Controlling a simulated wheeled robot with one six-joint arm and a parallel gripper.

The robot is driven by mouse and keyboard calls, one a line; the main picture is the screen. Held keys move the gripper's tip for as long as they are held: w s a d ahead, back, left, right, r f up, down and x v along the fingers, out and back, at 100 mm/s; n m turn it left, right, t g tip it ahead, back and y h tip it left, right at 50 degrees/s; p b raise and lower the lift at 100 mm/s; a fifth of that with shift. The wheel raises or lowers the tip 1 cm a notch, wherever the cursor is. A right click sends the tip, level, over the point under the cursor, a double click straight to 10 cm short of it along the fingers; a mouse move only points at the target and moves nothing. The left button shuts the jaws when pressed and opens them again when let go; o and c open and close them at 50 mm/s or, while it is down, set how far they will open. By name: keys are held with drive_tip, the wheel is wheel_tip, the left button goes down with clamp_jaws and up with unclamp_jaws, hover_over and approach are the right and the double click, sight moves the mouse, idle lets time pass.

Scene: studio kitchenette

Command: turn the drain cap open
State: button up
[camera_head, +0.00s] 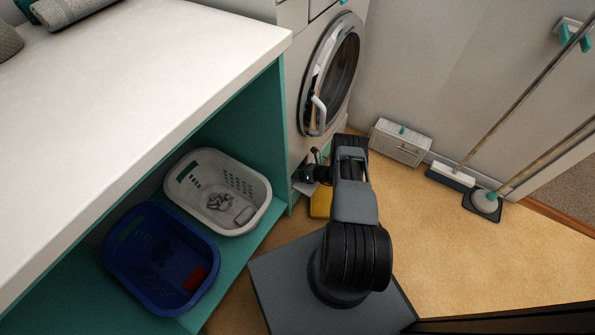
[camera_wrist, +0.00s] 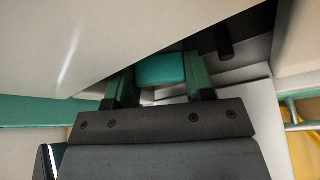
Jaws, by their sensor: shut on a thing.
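The drain cap (camera_wrist: 160,67) is a teal rounded block in the wrist view, low on the washing machine (camera_head: 330,75). My gripper (camera_wrist: 161,84) has one finger on each side of the cap and is shut on it. The cap's far side and its mount are hidden. In the head view my arm reaches down to the foot of the washing machine, and it hides the cap there.
A yellow object (camera_head: 320,204) stands on the floor beside my arm. A white basket (camera_head: 250,218) and a blue basket (camera_head: 130,272) sit on the teal shelf at left. A grey-white box (camera_head: 400,142), a broom (camera_head: 450,176) and a mop (camera_head: 484,202) stand along the wall. Floor at right is clear.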

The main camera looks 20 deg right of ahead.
drive_tip(key=n+t+h, duration=0.1)
drive_tip(key=n+h, duration=0.1)
drive_tip(key=n, duration=0.1)
drive_tip(key=shift+w+n, duration=0.1)
drive_tip(key=shift+n, duration=0.2)
drive_tip(key=shift+d+t, duration=0.1)
drive_tip(key=shift+t, duration=0.2)
idle(0.4)
drive_tip(key=o, duration=0.6)
drive_tip(key=shift+o, duration=0.2)
drive_tip(key=p+v, duration=0.4)
drive_tip(key=v, duration=1)
drive_tip(key=shift+a, duration=0.25)
drive_tip(key=shift+r+h, duration=0.15)
drive_tip(key=shift+h, duration=0.15)
